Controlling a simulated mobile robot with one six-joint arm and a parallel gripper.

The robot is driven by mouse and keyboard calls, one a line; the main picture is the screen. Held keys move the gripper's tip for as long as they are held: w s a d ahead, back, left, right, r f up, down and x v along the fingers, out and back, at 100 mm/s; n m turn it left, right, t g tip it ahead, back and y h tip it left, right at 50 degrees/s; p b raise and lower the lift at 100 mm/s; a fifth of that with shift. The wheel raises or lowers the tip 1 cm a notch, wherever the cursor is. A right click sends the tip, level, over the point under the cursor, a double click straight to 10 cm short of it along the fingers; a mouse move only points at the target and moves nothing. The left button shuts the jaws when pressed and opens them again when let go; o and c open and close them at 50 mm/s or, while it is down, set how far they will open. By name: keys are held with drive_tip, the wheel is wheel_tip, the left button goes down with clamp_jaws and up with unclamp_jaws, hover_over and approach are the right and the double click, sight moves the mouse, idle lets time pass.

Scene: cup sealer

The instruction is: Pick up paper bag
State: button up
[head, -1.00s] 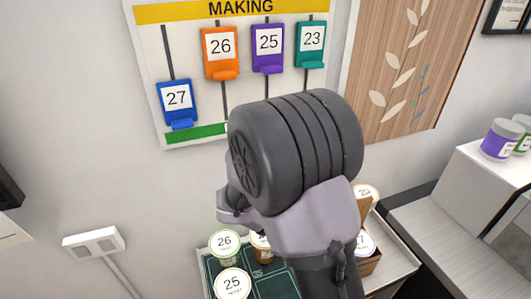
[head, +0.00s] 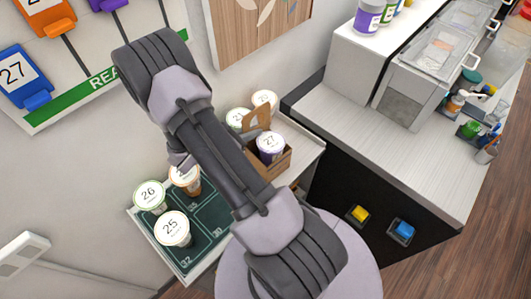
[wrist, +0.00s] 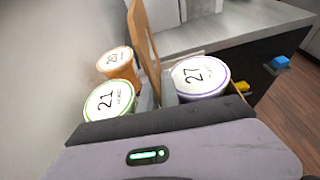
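No plain paper bag stands out; the nearest match is a brown cardboard cup carrier (head: 276,168) with an upright handle, on the light counter in the head view. Its handle (wrist: 143,35) rises in the middle of the wrist view. Cup 27 (wrist: 200,77) is on the handle's right; cup 21 (wrist: 109,101) and an orange-brown cup (wrist: 117,62) are on its left.
A dark green tray (head: 207,225) with cups 25 (head: 173,229), 26 (head: 150,196) and a brown cup (head: 186,180) lies close to my gripper. Yellow (head: 358,214) and blue (head: 401,230) buttons are on the black side panel. The wall is behind.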

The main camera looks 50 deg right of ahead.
drive_tip(key=shift+s+d+f, duration=0.25)
drive_tip(key=shift+s+f, duration=0.25)
drive_tip(key=shift+f, duration=0.1)
clamp_jaws()
drive_tip(key=shift+s+f, duration=0.1)
idle(0.7)
idle(0.4)
wheel_tip(320, 180, up, 28)
drive_tip(key=p, duration=0.3)
drive_tip(key=shift+w+d+r+p, duration=0.2)
drive_tip(key=shift+w+d+p, duration=0.15)
drive_tip(key=shift+d, duration=0.1)
